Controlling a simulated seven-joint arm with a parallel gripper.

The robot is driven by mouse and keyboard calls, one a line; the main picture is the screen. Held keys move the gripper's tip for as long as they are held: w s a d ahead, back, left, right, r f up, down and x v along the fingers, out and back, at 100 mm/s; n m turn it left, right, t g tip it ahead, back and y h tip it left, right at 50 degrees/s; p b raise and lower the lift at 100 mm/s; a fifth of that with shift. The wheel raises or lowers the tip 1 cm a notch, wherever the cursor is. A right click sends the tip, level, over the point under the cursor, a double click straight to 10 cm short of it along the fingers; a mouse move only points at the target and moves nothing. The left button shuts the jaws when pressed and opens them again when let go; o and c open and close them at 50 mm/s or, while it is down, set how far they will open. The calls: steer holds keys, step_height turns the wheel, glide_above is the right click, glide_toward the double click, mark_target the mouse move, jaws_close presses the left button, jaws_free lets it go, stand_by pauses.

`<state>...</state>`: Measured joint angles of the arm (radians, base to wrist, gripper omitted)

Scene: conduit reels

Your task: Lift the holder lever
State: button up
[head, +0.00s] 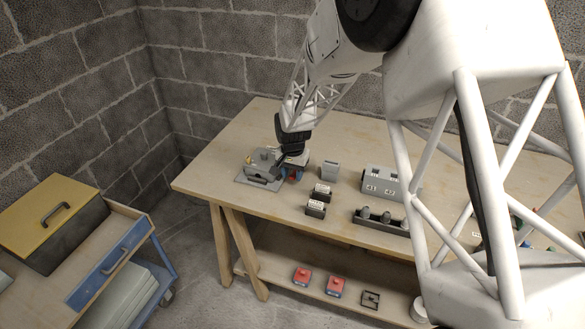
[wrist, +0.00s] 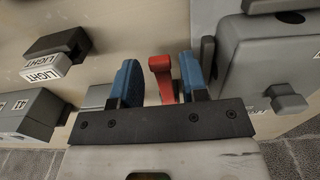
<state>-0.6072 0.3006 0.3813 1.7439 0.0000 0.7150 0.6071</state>
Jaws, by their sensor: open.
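The red holder lever (wrist: 161,76) stands between the two blue fingers of my gripper (wrist: 157,62) in the wrist view. A gap shows on each side of it, wider on the left. My gripper is open, and its mount hides the lever's lower end. In the head view my gripper (head: 293,173) is low over the table, just right of a grey machine (head: 264,160) on a flat plate. Only a little red shows by the fingers there. The grey machine body also fills the right of the wrist view (wrist: 265,62).
Two dark blocks with white labels (head: 317,208) and a small grey bin (head: 330,169) stand right of my gripper. A grey numbered box (head: 382,184) and a dark rack (head: 380,220) stand farther right. The back of the table (head: 255,120) is clear.

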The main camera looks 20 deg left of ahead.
steer(key=shift+f, duration=0.4)
steer(key=shift+c, duration=0.4)
steer(key=c, duration=0.5)
steer(key=shift+o, duration=0.2)
steer(key=shift+r, duration=0.25)
steer(key=shift+w+r, duration=0.15)
steer(key=shift+r, duration=0.6)
